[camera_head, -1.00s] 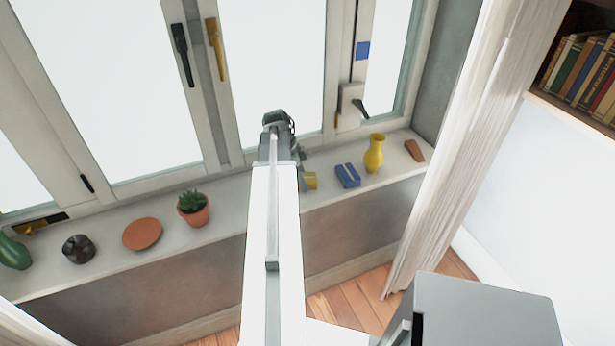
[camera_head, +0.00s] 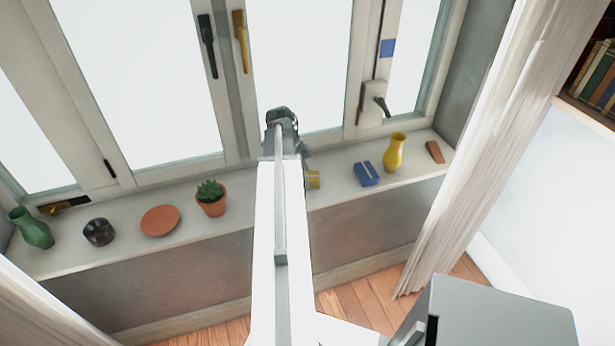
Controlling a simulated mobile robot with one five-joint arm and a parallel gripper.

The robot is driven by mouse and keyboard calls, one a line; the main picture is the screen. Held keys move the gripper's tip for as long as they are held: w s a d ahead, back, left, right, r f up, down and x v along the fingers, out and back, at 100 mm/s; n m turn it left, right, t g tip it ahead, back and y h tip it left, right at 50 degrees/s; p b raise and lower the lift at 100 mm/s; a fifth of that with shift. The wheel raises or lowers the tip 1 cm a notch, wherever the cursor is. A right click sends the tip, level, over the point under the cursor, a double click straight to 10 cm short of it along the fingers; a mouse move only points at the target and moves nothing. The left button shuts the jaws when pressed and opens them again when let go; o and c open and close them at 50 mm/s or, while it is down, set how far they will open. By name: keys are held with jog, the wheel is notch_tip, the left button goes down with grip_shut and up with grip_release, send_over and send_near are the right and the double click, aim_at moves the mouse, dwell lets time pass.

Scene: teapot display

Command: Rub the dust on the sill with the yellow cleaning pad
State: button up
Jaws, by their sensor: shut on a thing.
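The pale sill (camera_head: 335,182) runs across the view below the window. The yellow cleaning pad (camera_head: 314,180) shows just right of my arm, over or on the sill; I cannot tell if it touches. My gripper (camera_head: 306,170) is mostly hidden behind my arm, with a small grey part showing beside the pad. It is shut on the pad. I cannot make out the dust; the part of the sill behind my arm is hidden.
Right of the pad stand a blue block (camera_head: 367,174), a yellow vase (camera_head: 394,153) and a terracotta piece (camera_head: 435,152). Left are a potted succulent (camera_head: 211,203), a terracotta disc (camera_head: 160,221), a dark pot (camera_head: 99,232) and a green vase (camera_head: 33,230). A curtain (camera_head: 470,150) hangs right.

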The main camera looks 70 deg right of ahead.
aim_at(314, 171)
jog(key=shift+w+d, duration=0.4)
jog(key=shift+d, duration=0.2)
jog(key=shift+s+d, duration=0.55)
jog(key=shift+s, duration=0.2)
jog(key=shift+s+d, duration=0.5)
jog(key=shift+s, duration=0.25)
jog(key=shift+s+d, duration=1.25)
jog(key=shift+s, duration=0.15)
notch_tip(314, 171, up, 6)
jog(key=p, duration=0.6)
notch_tip(314, 171, up, 3)
jog(key=p, duration=0.3)
